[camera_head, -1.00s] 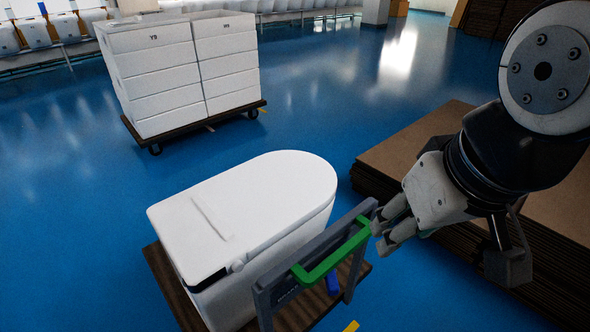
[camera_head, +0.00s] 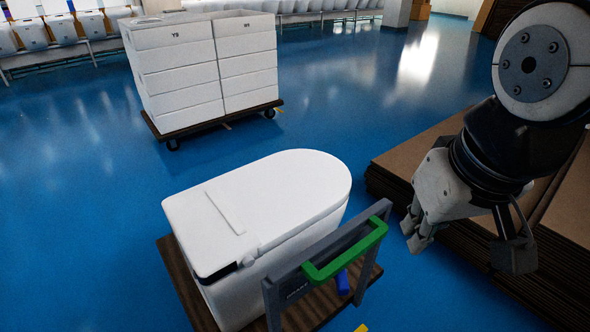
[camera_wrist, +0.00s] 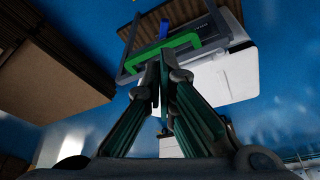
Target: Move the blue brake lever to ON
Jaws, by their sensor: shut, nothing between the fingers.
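The blue brake lever (camera_head: 343,283) shows low on the grey frame of the cart (camera_head: 166,262), below the green handle (camera_head: 340,258). It also shows in the wrist view (camera_wrist: 164,28), above the green handle (camera_wrist: 190,42). Part of the lever is hidden behind the frame in the head view. My gripper (camera_head: 412,240) is shut and empty, to the right of the green handle and apart from it in the head view. In the wrist view the closed fingertips (camera_wrist: 157,68) point toward the handle and lever.
A white toilet (camera_head: 262,205) sits on the cart. Stacked brown cardboard sheets (camera_head: 425,150) lie to the right, under and behind my arm. A second cart with white boxes (camera_head: 200,70) stands at the back left. Blue floor (camera_head: 385,295) is clear right of the cart.

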